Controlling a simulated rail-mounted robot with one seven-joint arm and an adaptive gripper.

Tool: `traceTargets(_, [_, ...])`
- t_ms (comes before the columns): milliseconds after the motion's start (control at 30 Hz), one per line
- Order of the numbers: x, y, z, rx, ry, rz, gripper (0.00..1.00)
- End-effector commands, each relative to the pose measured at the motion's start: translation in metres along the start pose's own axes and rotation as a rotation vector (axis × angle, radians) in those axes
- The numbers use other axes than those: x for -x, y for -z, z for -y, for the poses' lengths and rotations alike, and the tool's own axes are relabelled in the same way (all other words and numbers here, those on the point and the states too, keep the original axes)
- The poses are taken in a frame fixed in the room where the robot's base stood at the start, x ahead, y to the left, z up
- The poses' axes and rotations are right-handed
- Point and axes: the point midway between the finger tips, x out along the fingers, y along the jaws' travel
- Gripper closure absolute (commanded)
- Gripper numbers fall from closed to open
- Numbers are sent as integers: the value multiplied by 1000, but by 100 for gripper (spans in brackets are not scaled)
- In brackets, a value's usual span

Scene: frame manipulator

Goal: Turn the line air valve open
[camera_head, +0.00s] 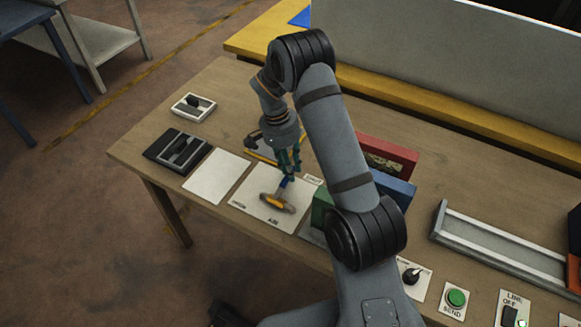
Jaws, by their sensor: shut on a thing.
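The air valve (272,203) has an orange-brown body lying on a white labelled plate (288,218) near the table's front edge. The small lettering on the plate is only partly readable.
A blank white sheet (217,177), a black switch box (178,151) and a small white switch plate (193,107) lie left. Green, red (387,156) and blue bins stand right, close behind my arm. A grey rail tray (500,247) and a green button (456,299) are farther right.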

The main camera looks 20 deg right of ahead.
Motion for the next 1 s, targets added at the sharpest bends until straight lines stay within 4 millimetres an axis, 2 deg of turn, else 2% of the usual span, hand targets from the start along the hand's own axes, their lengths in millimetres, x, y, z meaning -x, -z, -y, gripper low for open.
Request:
traceTargets(300, [0,0,0,1,1,0,100])
traceTargets(1000, [-1,5,-2,28,1,-6,100])
